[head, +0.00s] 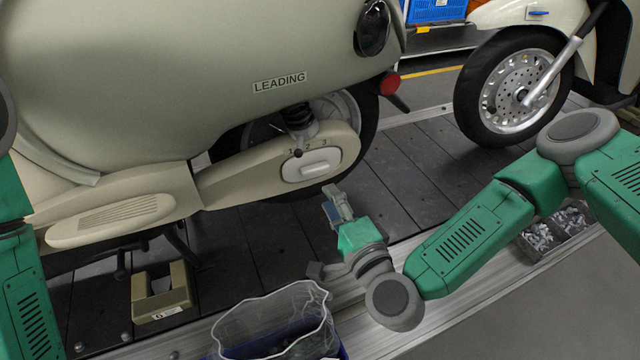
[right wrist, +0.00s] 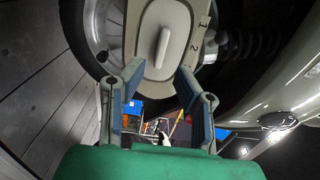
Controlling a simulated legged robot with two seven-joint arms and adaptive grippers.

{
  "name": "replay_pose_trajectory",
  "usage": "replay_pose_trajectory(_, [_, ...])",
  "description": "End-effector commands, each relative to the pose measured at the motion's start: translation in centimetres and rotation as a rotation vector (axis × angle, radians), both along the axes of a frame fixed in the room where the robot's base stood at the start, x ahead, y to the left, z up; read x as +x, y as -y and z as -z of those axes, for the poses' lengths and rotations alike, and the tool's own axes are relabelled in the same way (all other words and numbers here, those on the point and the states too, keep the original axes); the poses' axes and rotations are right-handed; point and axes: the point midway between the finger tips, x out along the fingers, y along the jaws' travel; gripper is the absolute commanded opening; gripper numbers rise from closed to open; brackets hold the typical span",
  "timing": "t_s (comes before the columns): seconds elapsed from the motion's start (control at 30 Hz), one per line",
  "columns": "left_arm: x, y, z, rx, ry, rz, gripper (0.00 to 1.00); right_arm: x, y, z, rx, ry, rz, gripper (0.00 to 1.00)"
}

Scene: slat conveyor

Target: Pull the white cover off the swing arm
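The white cover (head: 312,166) is a rounded oval plate with a raised ridge, seated on the cream swing arm (head: 235,182) of the scooter. In the right wrist view the cover (right wrist: 165,38) lies beyond my fingertips, its ridge (right wrist: 162,47) roughly lined up between them. Digits are marked on the swing arm beside it. My right gripper (head: 338,204) is below and right of the cover in the head view. Its two fingers (right wrist: 159,75) are apart with nothing between them. My left arm shows at the left edge, but its gripper is out of view.
A bin with a clear liner (head: 270,322) stands at the front. A beige U-shaped block (head: 160,293) sits on the slats at left. Small metal parts fill trays (head: 540,238) at right. The rear wheel and shock absorber (head: 298,122) are close to the cover. Another scooter's wheel (head: 513,88) is behind.

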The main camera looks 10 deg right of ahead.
Motion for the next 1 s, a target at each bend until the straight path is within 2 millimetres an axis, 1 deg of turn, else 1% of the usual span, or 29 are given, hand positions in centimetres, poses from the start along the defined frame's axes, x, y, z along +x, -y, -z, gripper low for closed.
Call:
replay_pose_trajectory(0.1, [0.0, 0.0, 0.1, 0.0, -0.001, 0.0, 0.4, 0.1, 0.3, 0.0, 0.007, 0.004, 0.008, 0.28])
replay_pose_trajectory(0.27, [-0.1, 0.0, 0.3, 0.0, -0.001, 0.001, 0.4, 0.8, 0.2, 0.0, 0.006, 0.005, 0.008, 0.28])
replay_pose_trajectory(0.77, [-0.1, 0.0, 1.8, 0.0, -0.001, 0.0, 0.4, 5.6, -1.0, 0.1, 0.003, 0.004, 0.007, 0.28])
replay_pose_trajectory(1.0, [-0.1, 0.0, 2.0, 0.0, -0.001, 0.0, 0.4, 7.7, -1.4, 0.0, 0.002, 0.004, 0.006, 0.28])
